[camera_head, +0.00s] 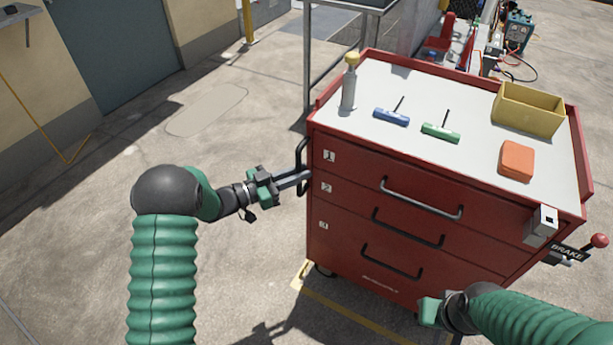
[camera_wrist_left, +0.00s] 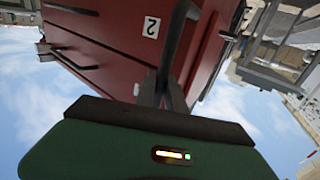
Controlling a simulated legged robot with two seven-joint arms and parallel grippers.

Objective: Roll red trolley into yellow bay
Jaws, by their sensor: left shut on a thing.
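The red trolley (camera_head: 400,210) stands in the right half of the head view, its numbered drawers facing me. Its black side handle (camera_head: 302,160) is at its left front corner. My left gripper (camera_head: 303,177) is shut on that handle, which also shows between the fingers in the left wrist view (camera_wrist_left: 178,50). A yellow floor line (camera_head: 345,308) with a corner shows by the trolley's lower left; the rest of the outline is hidden. My right gripper (camera_head: 428,312) is low before the trolley's front; its fingers are not clear. A brake lever with a red knob (camera_head: 599,240) sticks out at right.
On the trolley top are a bottle (camera_head: 349,84), a blue-handled tool (camera_head: 391,117), a green-handled tool (camera_head: 441,133), a yellow bin (camera_head: 528,109) and an orange block (camera_head: 517,160). A metal frame (camera_head: 307,60) stands behind. The concrete at left is clear.

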